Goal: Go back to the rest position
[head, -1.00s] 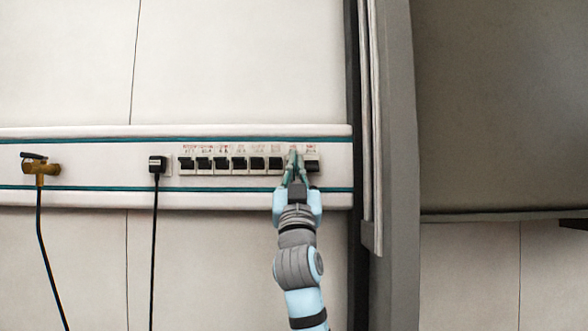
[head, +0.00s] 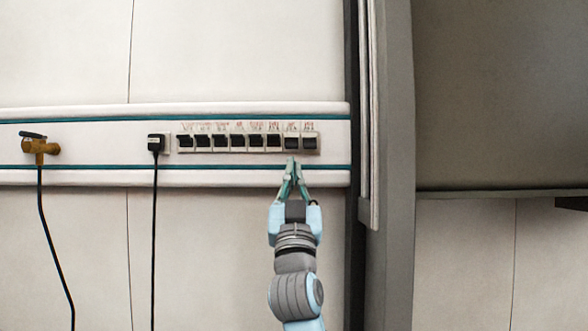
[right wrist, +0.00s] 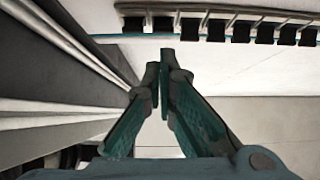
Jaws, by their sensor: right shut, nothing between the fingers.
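My right gripper (head: 291,164) is shut and empty. In the head view its fingertips are just below the right end of a row of black rocker switches (head: 247,142) on the wall rail. In the right wrist view the closed fingers (right wrist: 164,60) point toward the rail, with the switches (right wrist: 240,30) along the top and a gap between fingertips and switches. The whole row is uncovered in the head view. My left gripper is not in view.
The white wall rail (head: 80,176) with green stripes also carries a brass valve (head: 40,149) with a hose and a black plug (head: 156,143) with a cable, both to the left. A grey post (head: 392,120) stands right of the arm. Bare wall (head: 220,250) lies below the rail.

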